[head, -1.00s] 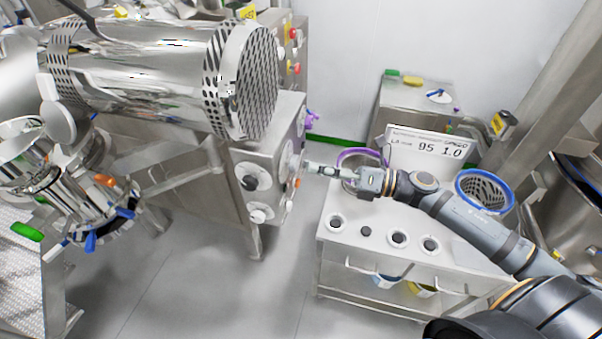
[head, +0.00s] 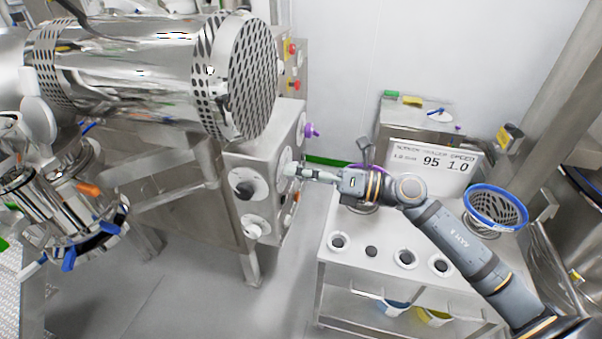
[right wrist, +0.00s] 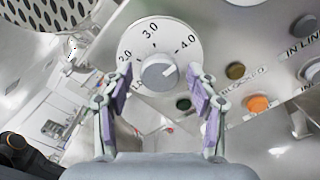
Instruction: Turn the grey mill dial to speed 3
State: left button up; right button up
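The grey mill dial (right wrist: 160,71) shows in the right wrist view as a round grey knob on a white disc printed with 2.0, 3.0 and 4.0. A pale mark on the knob faces right and slightly up, towards the 4.0 side. My right gripper (right wrist: 160,92) is open. Its two purple-padded fingers stand left and right of the knob with gaps on both sides. In the head view my right gripper (head: 292,170) is at the steel cabinet's right-hand face and covers most of what is there. My left gripper is out of view.
The steel mill cabinet (head: 262,228) has other dials, one with a black knob (head: 244,189), on its front. Orange (right wrist: 258,103), green and brown buttons sit right of the dial. A white-topped cart (head: 390,243) stands under my right arm. The floor between them is clear.

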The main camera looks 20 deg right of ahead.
jog(key=c, duration=1)
jog(key=shift+o, duration=0.2)
jog(key=shift+f+n+b, duration=0.1)
jog(key=shift+n+b, duration=5.8)
jog(key=shift+b, duration=2.85)
jog(key=o, duration=1.2)
